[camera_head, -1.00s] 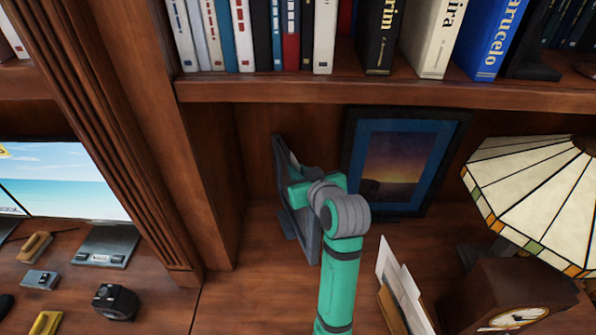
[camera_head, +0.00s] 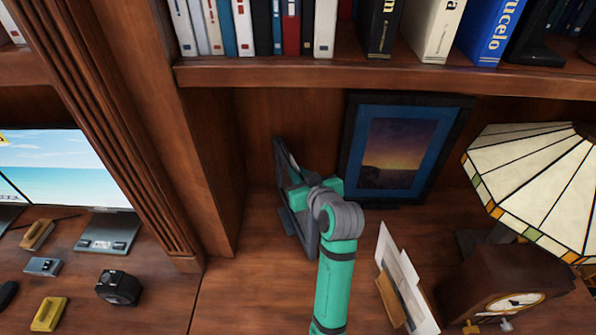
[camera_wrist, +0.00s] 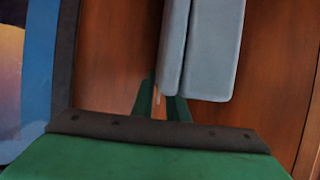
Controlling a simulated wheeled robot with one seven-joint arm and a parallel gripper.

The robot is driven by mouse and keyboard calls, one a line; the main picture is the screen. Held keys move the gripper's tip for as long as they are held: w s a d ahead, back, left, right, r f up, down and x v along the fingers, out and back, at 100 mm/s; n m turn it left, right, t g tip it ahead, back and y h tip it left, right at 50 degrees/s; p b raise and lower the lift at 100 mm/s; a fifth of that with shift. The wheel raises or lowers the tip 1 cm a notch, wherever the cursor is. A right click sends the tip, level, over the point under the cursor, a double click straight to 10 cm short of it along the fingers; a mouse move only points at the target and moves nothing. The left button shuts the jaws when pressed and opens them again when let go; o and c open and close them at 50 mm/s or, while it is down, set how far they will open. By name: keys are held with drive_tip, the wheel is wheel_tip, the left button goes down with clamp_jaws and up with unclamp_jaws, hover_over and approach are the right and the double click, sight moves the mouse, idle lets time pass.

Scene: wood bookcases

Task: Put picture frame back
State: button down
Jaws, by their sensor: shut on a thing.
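A dark grey picture frame (camera_head: 294,222) stands nearly upright on the desk surface, turned almost edge-on, close to the left side panel of the nook. In the wrist view its grey back parts (camera_wrist: 208,50) rise from between the green fingers. My gripper (camera_wrist: 163,104) is shut on this frame. In the head view my wrist hides the gripper's fingers and part of the frame. I cannot tell whether the frame's bottom touches the wood.
A larger picture frame (camera_head: 352,160) with a blue mat leans at the back wall, right of my gripper. A letter holder (camera_head: 390,300), a clock (camera_head: 480,290) and a stained-glass lamp (camera_head: 535,170) stand to the right. A book shelf (camera_head: 300,73) hangs above.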

drive_tip(key=shift+r, duration=0.1)
drive_tip(key=c, duration=2.2)
unclamp_jaws()
drive_tip(key=shift+f, duration=0.25)
drive_tip(key=o, duration=0.5)
drive_tip(key=shift+c, duration=0.2)
drive_tip(key=shift+r, duration=0.1)
drive_tip(key=shift+s+d+r, duration=0.15)
drive_tip(key=shift+s, duration=0.05)
drive_tip(key=v, duration=1.1)
drive_tip(key=shift+s+r, duration=0.1)
drive_tip(key=shift+s, duration=0.15)
